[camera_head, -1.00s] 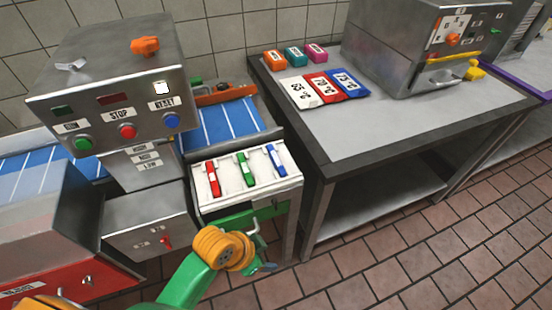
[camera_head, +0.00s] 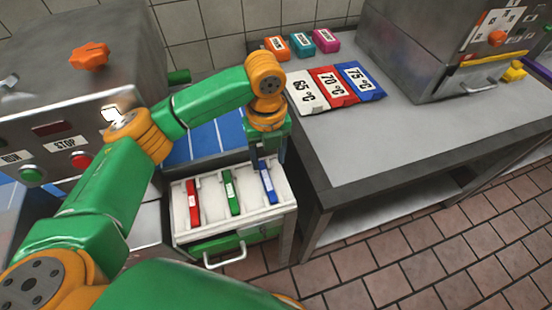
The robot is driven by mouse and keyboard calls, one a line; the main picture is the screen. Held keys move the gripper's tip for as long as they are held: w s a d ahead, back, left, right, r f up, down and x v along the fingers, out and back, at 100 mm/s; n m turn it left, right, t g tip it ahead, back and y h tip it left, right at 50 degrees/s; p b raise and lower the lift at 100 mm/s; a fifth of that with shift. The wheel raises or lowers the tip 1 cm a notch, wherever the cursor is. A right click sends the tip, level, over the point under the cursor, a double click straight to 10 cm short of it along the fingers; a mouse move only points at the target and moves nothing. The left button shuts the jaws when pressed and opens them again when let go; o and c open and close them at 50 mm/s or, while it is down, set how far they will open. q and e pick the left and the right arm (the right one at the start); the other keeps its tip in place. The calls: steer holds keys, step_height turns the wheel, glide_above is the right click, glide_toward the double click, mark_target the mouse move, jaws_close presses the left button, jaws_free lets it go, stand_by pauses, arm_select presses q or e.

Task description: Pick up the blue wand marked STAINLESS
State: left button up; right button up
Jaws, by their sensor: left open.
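The blue wand (camera_head: 269,184) lies in the rightmost slot of a white tray (camera_head: 208,228), its label too small to read. A green wand (camera_head: 231,193) lies in the middle slot and a red wand (camera_head: 193,203) in the left slot. My left gripper (camera_head: 268,160) points down over the far end of the blue wand. Its fingers are open, and I cannot tell whether they touch the wand. The gripper covers part of the tray's back edge. My right gripper is not in view.
A steel table (camera_head: 400,135) to the right holds white (camera_head: 305,92), red (camera_head: 334,87) and blue (camera_head: 361,83) temperature cards, with small coloured blocks behind. A metal machine (camera_head: 425,45) stands at its back. A control box (camera_head: 60,110) stands left. A drawer handle (camera_head: 226,255) juts below the tray.

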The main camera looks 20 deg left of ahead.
mark_target(267, 183)
arm_select(q)
steer(key=shift+s+f+p, duration=0.4)
steer(key=shift+s+f, duration=0.55)
steer(key=shift+f, duration=0.1)
steer(key=f, duration=0.3)
steer(key=shift+s+f, duration=0.2)
steer(key=shift+w+f, duration=0.15)
steer(key=shift+f, duration=0.2)
steer(key=shift+w+d, duration=0.1)
jaws_close()
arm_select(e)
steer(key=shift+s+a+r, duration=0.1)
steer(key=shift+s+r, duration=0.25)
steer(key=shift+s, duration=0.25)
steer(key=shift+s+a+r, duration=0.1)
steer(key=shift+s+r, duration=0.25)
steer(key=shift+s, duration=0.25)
